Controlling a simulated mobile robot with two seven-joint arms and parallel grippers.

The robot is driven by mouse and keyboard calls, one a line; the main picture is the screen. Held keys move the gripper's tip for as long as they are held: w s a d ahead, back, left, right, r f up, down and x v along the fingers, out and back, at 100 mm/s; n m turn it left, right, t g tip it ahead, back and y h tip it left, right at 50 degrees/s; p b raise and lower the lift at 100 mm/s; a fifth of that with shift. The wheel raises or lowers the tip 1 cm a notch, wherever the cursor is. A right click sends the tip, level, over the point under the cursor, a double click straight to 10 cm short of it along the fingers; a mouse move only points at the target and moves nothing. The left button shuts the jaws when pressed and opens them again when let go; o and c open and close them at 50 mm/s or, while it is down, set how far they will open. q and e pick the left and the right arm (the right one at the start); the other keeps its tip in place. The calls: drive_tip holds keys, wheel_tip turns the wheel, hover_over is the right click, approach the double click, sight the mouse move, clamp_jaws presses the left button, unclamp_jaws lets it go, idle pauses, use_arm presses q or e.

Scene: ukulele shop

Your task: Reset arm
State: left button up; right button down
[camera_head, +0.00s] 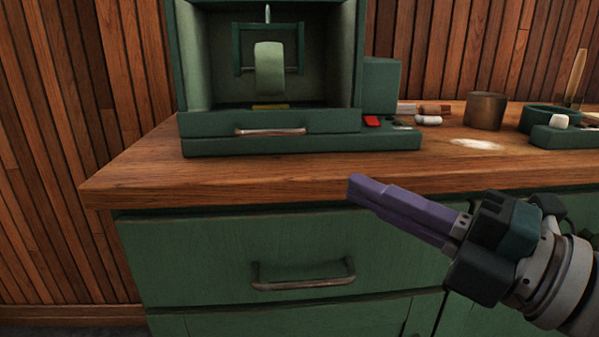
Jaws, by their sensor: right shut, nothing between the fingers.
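My right gripper (360,190) comes in from the lower right. Its purple fingers are together with nothing between them, and they point up and to the left. In the picture they overlap the front edge of the wooden countertop and the green drawer front below it. I cannot tell how far they are from the counter. My left gripper is not in view.
A green machine (300,145) with an open-fronted housing stands on the wooden counter (135,170). A green drawer (190,260) with a metal handle is below.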

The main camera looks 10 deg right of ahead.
drive_tip(key=s+d+r+m+h+p, duration=0.2)
drive_tip(key=d+r+m+h+p, duration=0.8)
drive_tip(key=m+h+p, duration=0.7)
drive_tip(key=s+a+r+m+g+y+p, duration=0.15)
drive_tip(key=s+m+g+p, duration=0.35)
drive_tip(key=s, duration=0.5)
drive_tip(key=s+r+m+g+y+p, duration=0.2)
drive_tip(key=s+m+g+p, duration=0.25)
drive_tip(key=s, duration=0.55)
wheel_tip(320, 180, up, 37)
drive_tip(key=p, duration=3.7)
drive_tip(key=shift+a+f+g, duration=0.15)
drive_tip(key=shift+g, duration=0.2)
